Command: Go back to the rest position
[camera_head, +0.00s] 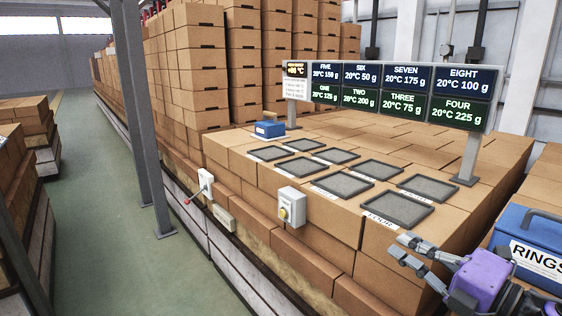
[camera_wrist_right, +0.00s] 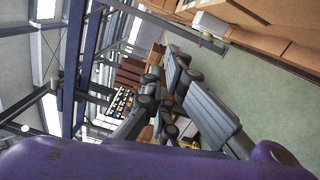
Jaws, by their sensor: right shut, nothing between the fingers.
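My right gripper (camera_head: 401,249) shows at the lower right of the head view, behind its purple wrist housing. Its fingers are shut with nothing between them, and they are in front of the brown box stack, near the closest grey pad. The right wrist view shows the same gripper's grey fingers (camera_wrist_right: 188,75) pointing up and away, with the purple housing along the bottom. They touch nothing that I can see. My left gripper is in neither view.
Several grey pads (camera_head: 397,208) lie on the stacked brown boxes (camera_head: 320,262), below a display board (camera_head: 390,88). A blue RINGS box (camera_head: 533,242) stands right of my right gripper. Switch boxes (camera_head: 291,205) are on the front face. The green floor (camera_head: 100,190) is clear at left, beside a grey post (camera_head: 135,110).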

